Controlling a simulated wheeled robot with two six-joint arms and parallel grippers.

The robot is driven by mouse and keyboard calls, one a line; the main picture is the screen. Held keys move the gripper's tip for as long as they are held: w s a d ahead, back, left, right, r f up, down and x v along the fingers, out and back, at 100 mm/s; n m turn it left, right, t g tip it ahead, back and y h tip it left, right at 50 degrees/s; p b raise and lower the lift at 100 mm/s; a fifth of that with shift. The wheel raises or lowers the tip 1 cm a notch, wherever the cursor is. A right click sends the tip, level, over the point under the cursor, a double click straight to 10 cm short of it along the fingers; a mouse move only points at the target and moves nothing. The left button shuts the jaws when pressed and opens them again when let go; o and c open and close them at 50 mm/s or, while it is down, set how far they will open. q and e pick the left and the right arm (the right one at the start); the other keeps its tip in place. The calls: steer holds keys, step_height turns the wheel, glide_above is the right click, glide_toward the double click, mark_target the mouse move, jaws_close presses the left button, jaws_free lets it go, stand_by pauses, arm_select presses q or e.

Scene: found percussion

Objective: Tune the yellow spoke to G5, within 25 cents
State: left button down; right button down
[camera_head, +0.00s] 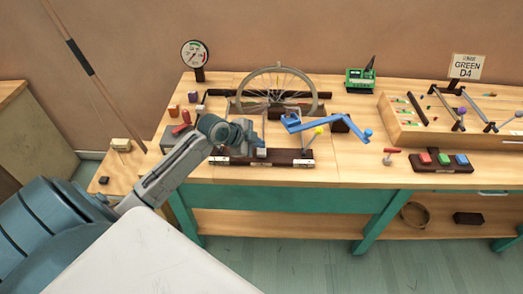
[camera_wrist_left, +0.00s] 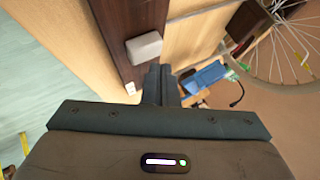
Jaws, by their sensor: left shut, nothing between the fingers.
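A spoked wheel (camera_head: 277,90) stands upright at the back of the bench, and part of it shows in the left wrist view (camera_wrist_left: 285,45). My left gripper (camera_head: 250,136) is shut and empty, in front of the wheel near a dark wooden bar (camera_head: 290,157). In the left wrist view the fingertips (camera_wrist_left: 160,76) are beside that bar and a pale grey block (camera_wrist_left: 144,47). A sign (camera_head: 467,67) reads "GREEN D4". My right gripper is not in view.
A dial gauge (camera_head: 195,54) and a green device (camera_head: 360,78) stand behind. Coloured buttons (camera_head: 443,159) and a wooden tray (camera_head: 405,136) are at right.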

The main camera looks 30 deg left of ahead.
mark_target(258, 152)
arm_select(q)
steer(key=shift+f, duration=0.25)
steer(key=shift+f+b, duration=0.4)
steer(key=shift+f, duration=0.15)
stand_by(0.6)
steer(key=shift+r, duration=0.15)
steer(key=shift+r+p, duration=0.85)
step_height(258, 152, up, 5)
steer(key=p, duration=0.4)
stand_by(1.0)
stand_by(1.4)
